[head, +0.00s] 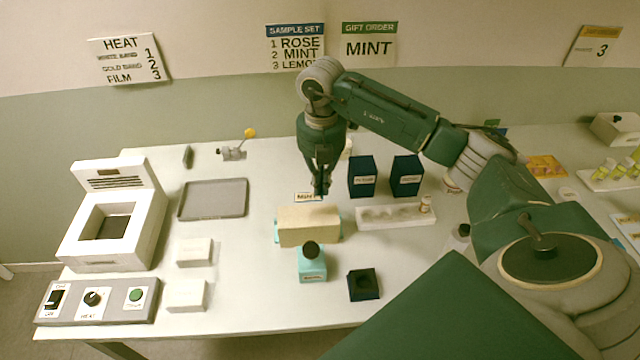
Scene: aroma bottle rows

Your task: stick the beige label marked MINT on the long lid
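The beige label marked MINT (305,197) shows just behind the long lid, under the fingertips of my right gripper. The long lid (308,227) is a beige block-like piece across a teal base or box in the middle of the table. My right gripper (321,190) points down, its fingers close together at the label's right end. I cannot tell whether they grip the label or only stand over it, or whether the label touches the table. My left gripper is not in view.
A teal box with a dark knob (311,264) stands in front of the lid. Dark blue boxes (362,178) and a white tray (385,216) are to the right. A heater (140,230), a grey tray (240,199) and white boxes (194,252) are to the left.

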